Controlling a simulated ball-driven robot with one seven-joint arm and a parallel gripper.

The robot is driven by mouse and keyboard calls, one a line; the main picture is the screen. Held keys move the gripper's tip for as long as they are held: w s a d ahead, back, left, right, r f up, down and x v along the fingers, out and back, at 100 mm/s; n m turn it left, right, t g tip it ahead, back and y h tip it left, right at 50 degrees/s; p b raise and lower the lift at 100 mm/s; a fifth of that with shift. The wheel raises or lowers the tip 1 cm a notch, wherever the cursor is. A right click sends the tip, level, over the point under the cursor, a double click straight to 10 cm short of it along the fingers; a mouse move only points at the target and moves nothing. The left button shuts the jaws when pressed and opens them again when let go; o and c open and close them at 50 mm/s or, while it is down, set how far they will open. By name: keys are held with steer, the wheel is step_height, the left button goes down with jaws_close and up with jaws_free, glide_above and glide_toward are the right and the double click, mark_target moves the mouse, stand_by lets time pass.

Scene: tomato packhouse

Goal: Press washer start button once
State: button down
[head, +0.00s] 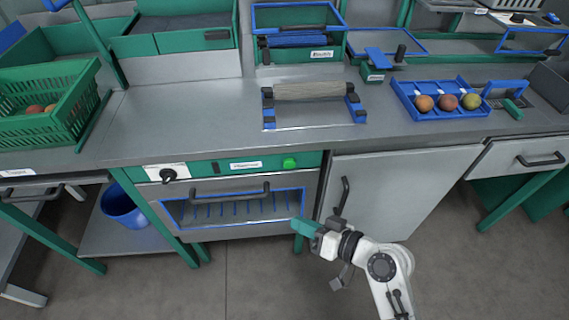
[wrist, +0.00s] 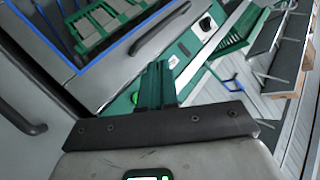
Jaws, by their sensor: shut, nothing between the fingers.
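The washer (head: 237,205) stands under the counter, with a green control panel along its top. The green start button (head: 289,163) is at the right end of that panel, right of a white label. My gripper (head: 296,225) is shut and empty, below the button and apart from it in the head view, near the lower right of the washer door. In the wrist view my shut green fingers (wrist: 155,82) point towards the panel. A bit of bright green, likely the button (wrist: 135,97), shows beside them, partly hidden.
A black knob (head: 168,175) is at the panel's left end. The washer's door handle (head: 217,194) and the cabinet handle (head: 343,196) stick out near my gripper. The counter edge overhangs the panel. A blue tray (head: 407,105) of tomatoes sits on the counter.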

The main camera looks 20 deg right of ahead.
mark_target(289, 164)
steer(key=shift+w+d+r+m+t, duration=0.2)
steer(key=shift+w+r+t, duration=0.15)
steer(key=shift+w, duration=0.15)
steer(key=shift+w+d+r+m+t, duration=0.1)
steer(key=shift+w+r+m+t, duration=0.15)
steer(key=shift+w, duration=0.3)
steer(key=shift+w+d+r+m+t, duration=0.15)
steer(key=shift+w+r+t, duration=0.15)
steer(key=shift+w+t, duration=0.15)
steer(key=shift+w, duration=0.15)
steer(key=w+d+b, duration=0.1)
steer(key=w+d, duration=0.1)
steer(key=w, duration=0.6)
steer(key=shift+d, duration=0.3)
steer(key=shift+w+b, duration=0.2)
steer(key=shift+b, duration=0.15)
stand_by(0.6)
steer(key=shift+w+d, duration=0.15)
steer(key=shift+w, duration=0.15)
steer(key=shift+w+d+b, duration=0.1)
steer(key=shift+w+b, duration=0.3)
steer(key=shift+w, duration=0.05)
stand_by(0.7)
steer(key=shift+s, duration=0.1)
steer(key=shift+s+a, duration=0.25)
steer(key=shift+s, duration=0.55)
